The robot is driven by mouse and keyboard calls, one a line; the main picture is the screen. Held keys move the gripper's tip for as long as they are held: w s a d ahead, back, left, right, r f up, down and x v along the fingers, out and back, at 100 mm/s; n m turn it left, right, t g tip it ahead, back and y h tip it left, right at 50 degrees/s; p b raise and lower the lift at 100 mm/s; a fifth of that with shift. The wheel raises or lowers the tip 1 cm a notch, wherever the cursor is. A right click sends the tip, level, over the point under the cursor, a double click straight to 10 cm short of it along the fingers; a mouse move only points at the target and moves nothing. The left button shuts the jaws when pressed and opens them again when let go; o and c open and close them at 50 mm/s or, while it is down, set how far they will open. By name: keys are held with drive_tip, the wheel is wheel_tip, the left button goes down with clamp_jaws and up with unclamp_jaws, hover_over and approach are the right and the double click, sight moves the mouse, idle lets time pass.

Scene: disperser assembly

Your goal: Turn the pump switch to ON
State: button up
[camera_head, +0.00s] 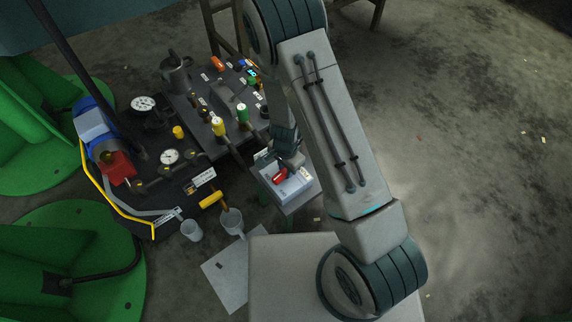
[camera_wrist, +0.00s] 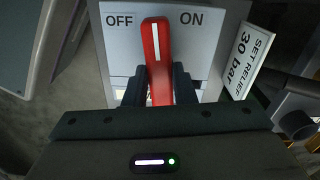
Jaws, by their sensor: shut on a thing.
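The pump switch is a red handle (camera_wrist: 157,55) with a white stripe, on a light grey panel (camera_wrist: 209,55). In the wrist view it points almost straight up between the OFF label (camera_wrist: 120,20) and the ON label (camera_wrist: 191,18), tilted slightly to the left. My gripper (camera_wrist: 159,85) is shut on the red handle, one dark finger on each side of its lower part. In the head view the red handle (camera_head: 280,176) shows on the small box below my wrist. My gripper's fingers are mostly hidden there by my arm.
A "SET RELIEF 30 bar" sign (camera_wrist: 248,62) stands right of the panel. A dark bench with coloured valves (camera_head: 217,126) and gauges lies left of the switch box. Clear cups (camera_head: 191,230) and a yellow-handled tool (camera_head: 212,199) are nearby. Open floor lies to the right.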

drive_tip(key=shift+s+a+m, duration=0.1)
drive_tip(key=shift+m, duration=0.5)
drive_tip(key=shift+m+p, duration=0.3)
drive_tip(key=o, duration=1)
wheel_tip(320, 180, up, 14)
drive_tip(key=p, duration=0.6)
drive_tip(key=shift+f, duration=0.1)
